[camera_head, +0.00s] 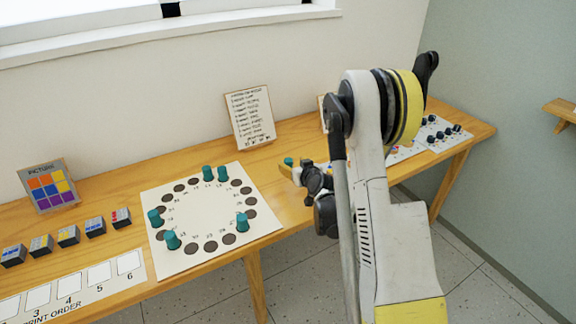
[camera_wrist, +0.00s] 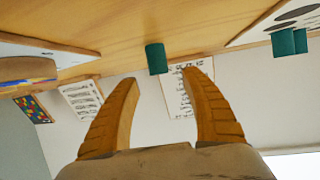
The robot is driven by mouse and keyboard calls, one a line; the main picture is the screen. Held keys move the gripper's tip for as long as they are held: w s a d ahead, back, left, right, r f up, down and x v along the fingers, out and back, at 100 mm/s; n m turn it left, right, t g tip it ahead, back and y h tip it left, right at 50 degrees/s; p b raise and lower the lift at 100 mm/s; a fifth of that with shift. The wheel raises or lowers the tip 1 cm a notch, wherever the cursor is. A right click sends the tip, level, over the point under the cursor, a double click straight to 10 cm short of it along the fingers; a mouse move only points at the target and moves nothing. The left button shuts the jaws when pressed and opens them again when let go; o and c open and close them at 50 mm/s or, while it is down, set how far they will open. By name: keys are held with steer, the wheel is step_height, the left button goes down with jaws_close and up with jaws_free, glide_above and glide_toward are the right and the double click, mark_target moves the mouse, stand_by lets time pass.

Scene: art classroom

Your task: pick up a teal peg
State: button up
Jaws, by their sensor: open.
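A lone teal peg (camera_head: 288,162) stands on the wooden table to the right of the white board, just beyond my gripper (camera_head: 294,174). In the wrist view, which looks upside down, this teal peg (camera_wrist: 156,58) appears ahead of and between the fingertips of my gripper (camera_wrist: 162,78). The tan fingers are apart with nothing between them. Several other teal pegs stand on the white board (camera_head: 270,216) with its ring of dark spots, such as one peg (camera_head: 242,222) at its right side. Two board pegs also show in the wrist view, one of them the left peg (camera_wrist: 283,43).
A text card (camera_head: 250,117) leans at the wall behind the table (camera_head: 185,160). Left are a picture card (camera_head: 48,185), several small blocks (camera_head: 68,236) and a numbered strip (camera_head: 75,290). A panel with dark knobs (camera_head: 437,133) lies right, partly behind my arm.

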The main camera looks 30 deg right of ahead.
mark_target(289, 161)
steer(key=b+x, duration=0.2)
steer(key=x, duration=0.2)
steer(key=shift+w+d+f, duration=0.15)
steer(key=shift+w+f, duration=0.15)
steer(key=shift+w+b, duration=0.3)
steer(key=c, duration=1.1)
